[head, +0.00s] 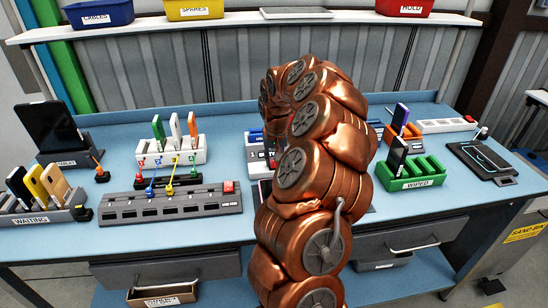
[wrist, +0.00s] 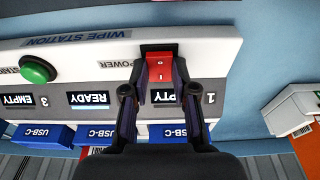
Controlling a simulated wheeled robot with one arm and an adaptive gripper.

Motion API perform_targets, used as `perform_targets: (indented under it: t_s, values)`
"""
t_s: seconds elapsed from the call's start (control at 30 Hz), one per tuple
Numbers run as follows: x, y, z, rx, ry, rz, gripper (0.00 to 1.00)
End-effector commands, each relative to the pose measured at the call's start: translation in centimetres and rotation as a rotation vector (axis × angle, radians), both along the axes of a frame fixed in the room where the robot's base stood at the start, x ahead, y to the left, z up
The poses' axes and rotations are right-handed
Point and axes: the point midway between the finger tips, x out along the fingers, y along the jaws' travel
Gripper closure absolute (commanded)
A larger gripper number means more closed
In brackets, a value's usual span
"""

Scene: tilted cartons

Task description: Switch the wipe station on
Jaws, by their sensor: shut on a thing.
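The wipe station (wrist: 90,52) fills much of the wrist view, upside down, with its name on a grey label. Its red rocker power switch (wrist: 159,66) sits beside the word POWER. My gripper (wrist: 159,78) has its two dark fingertips on either side of this switch, shut on it. A dark screen on the panel reads READY (wrist: 88,98), and EMPTY shows by bay 3. A green round button (wrist: 37,70) is on the same panel. In the head view my copper arm hides most of the station (head: 255,150) and all of my gripper.
Blue USB-C plugs (wrist: 113,134) line the station's edge. In the head view, a grey multi-slot dock (head: 170,205) and a waiting rack (head: 40,222) stand left of my arm. A green wiped rack (head: 425,178) and a white power strip (head: 440,126) stand right.

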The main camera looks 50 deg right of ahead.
Motion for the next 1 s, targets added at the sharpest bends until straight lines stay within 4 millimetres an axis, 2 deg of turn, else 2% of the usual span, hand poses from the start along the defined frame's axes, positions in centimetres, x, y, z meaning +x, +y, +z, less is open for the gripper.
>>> perform_targets:
  t_s: [0.4,0.9,0.93,1.0]
  values:
    - [0.26,-0.46,0.05,0.077,0.105,-0.004,1.00]
    - [0.35,-0.23,0.08,0.096,0.123,0.002,1.00]
    - [0.36,-0.22,0.08,0.096,0.123,0.002,0.70]
    - [0.37,-0.22,0.08,0.096,0.123,0.002,0.63]
